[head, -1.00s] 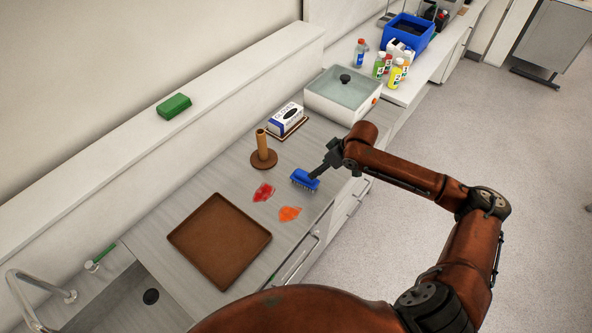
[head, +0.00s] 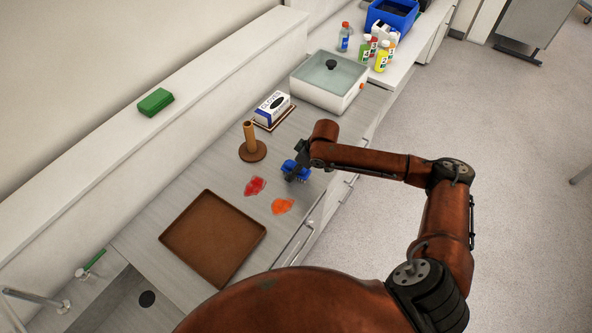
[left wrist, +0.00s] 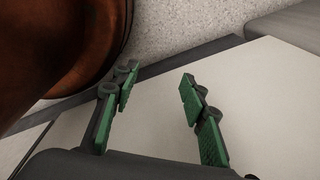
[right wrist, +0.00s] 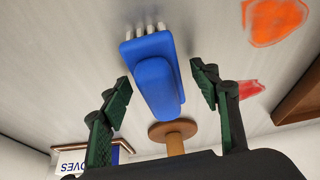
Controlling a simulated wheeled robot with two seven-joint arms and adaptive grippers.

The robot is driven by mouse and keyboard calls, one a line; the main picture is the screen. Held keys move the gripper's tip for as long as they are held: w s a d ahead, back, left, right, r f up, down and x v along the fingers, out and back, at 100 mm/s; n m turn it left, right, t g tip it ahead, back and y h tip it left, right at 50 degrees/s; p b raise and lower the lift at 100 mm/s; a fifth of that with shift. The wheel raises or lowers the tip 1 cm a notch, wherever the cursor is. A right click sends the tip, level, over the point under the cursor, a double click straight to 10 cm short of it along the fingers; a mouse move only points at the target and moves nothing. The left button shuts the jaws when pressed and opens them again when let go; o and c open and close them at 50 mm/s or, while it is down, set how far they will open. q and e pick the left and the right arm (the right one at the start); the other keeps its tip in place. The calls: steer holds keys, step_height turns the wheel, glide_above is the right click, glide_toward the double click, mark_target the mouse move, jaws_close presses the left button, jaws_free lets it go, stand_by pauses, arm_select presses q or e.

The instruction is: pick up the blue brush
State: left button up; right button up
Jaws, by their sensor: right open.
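The blue brush (head: 296,170) lies on the counter beside the red and orange stains. In the right wrist view the blue brush (right wrist: 156,80) shows its rounded blue back and a row of pale bristles at one edge. My left gripper (left wrist: 158,90) is open and empty, and out of the head view.
A wooden post on a round base (head: 251,152), a glove box (head: 272,107) and a white water bath (head: 328,92) stand farther back. A brown tray (head: 212,240) lies nearer. Red (head: 255,186) and orange (head: 283,206) stains mark the counter. A green block (head: 155,102) sits on the ledge.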

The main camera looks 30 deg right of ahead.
steer(key=c, duration=1.3)
steer(key=shift+r, duration=0.2)
steer(key=shift+r, duration=0.25)
step_height(320, 180, up, 2)
steer(key=shift+r, duration=0.1)
steer(key=s+a+r, duration=0.5)
steer(key=s+r, duration=0.5)
steer(key=s, duration=0.3)
steer(key=shift+a+p, duration=0.2)
steer(key=shift+p, duration=0.1)
